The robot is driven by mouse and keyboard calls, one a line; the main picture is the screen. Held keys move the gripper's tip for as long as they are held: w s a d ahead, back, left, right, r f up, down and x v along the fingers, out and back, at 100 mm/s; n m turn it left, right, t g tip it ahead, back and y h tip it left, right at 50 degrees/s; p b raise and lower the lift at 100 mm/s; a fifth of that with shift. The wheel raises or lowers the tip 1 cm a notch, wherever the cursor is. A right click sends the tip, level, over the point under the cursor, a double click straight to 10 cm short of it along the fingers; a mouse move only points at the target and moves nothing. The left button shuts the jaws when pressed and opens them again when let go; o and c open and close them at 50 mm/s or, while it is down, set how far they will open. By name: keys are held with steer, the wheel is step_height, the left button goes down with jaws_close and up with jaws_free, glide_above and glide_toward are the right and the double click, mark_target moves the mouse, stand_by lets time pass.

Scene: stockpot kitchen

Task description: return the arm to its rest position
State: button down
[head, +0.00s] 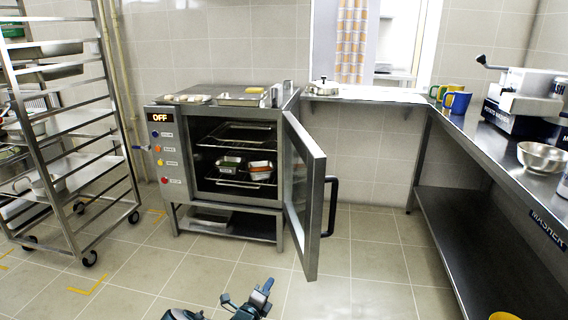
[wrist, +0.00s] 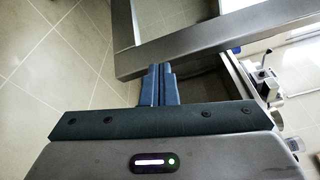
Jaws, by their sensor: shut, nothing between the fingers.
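My gripper (head: 264,290) shows at the bottom of the head view, low over the floor in front of the oven, with only the end of my arm in the frame. In the wrist view my gripper (wrist: 158,72) has its two blue-grey fingers together, with nothing between them. The oven (head: 232,165) has its door (head: 305,190) standing open to the right, and its display reads OFF. In the wrist view a grey metal frame (wrist: 215,38), seemingly the open door, crosses just beyond the fingertips; I cannot tell the exact gap.
A wheeled rack (head: 85,170) stands at the left. A metal counter (head: 470,150) runs along the right, with mugs (head: 457,101), a metal bowl (head: 542,157) and a machine on it. Containers (head: 260,170) sit inside the oven. The tiled floor (head: 365,260) right of the door is clear.

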steer(key=s+d+r+m+g+h+p, duration=0.1)
steer(key=s+d+r+m+g+p, duration=0.25)
steer(key=d+r+m, duration=0.45)
steer(key=s+d+r+m+g+h+p, duration=0.1)
steer(key=s+d+r+m+g+p, duration=0.35)
steer(key=r+m, duration=0.45)
steer(key=s+d+r+m+g+h+p, duration=0.1)
steer(key=s+d+r+m+g+p, duration=0.15)
steer(key=d+r+m+g, duration=0.45)
steer(key=s+r+m+t+y+p, duration=0.1)
steer(key=s+r+m+y+p, duration=0.4)
steer(key=s+r+m, duration=0.6)
steer(key=s+r+m+y+p, duration=0.5)
steer(key=s+r+m+p, duration=0.3)
steer(key=r, duration=1)
steer(key=s+m, duration=0.3)
steer(key=s, duration=0.3)
steer(key=shift+d+t, duration=0.3)
steer(key=shift+t, duration=0.1)
